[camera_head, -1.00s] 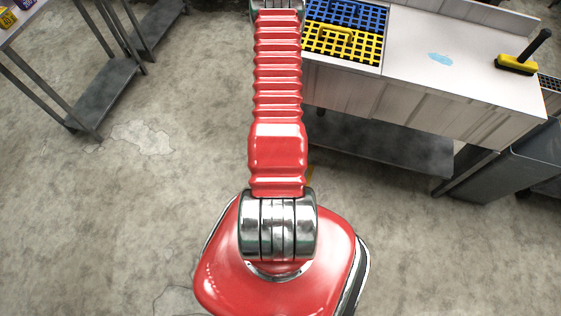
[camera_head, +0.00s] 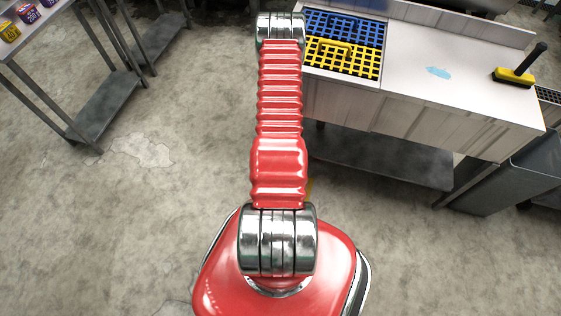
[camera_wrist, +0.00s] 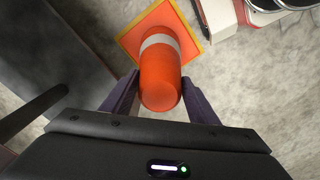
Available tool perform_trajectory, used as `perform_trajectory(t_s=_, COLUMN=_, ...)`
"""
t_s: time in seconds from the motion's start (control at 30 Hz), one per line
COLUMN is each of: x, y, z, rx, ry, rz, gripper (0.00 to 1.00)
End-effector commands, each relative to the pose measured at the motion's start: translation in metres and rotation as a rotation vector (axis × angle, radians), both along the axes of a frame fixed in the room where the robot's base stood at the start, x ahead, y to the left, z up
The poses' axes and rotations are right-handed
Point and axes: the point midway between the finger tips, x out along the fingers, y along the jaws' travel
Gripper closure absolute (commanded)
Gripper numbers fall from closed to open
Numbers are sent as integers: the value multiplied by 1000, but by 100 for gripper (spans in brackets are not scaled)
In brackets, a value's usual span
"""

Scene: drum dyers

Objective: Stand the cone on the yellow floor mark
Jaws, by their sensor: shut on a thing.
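The orange cone (camera_wrist: 158,65) with a white band shows in the wrist view, its rounded top toward the camera and its square orange base beyond. My gripper (camera_wrist: 161,88) is shut on the cone, with a dark finger on each side of its upper part. A thin yellow border (camera_wrist: 207,55), which looks like the yellow floor mark, rims the base. I cannot tell whether the base touches the floor.
A worktop (camera_head: 415,75) with blue and yellow grids (camera_head: 340,58) and a yellow brush (camera_head: 515,75) stands at the right above a dark lower shelf (camera_head: 380,160). A grey bin (camera_head: 510,172) stands far right. A shelved table is at left. Floor (camera_head: 120,220) at lower left is clear.

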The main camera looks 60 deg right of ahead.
Motion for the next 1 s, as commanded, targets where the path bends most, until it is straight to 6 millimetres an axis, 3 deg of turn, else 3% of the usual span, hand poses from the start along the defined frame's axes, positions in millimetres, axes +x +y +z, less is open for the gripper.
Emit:
perform_trajectory(t_s=0.57, x=1, y=-1, z=-13, rx=-1, ry=0, rz=1, gripper=100)
perform_trajectory(t_s=1.0, x=1, y=0, z=-50, rx=-1, ry=0, rz=1, gripper=100)
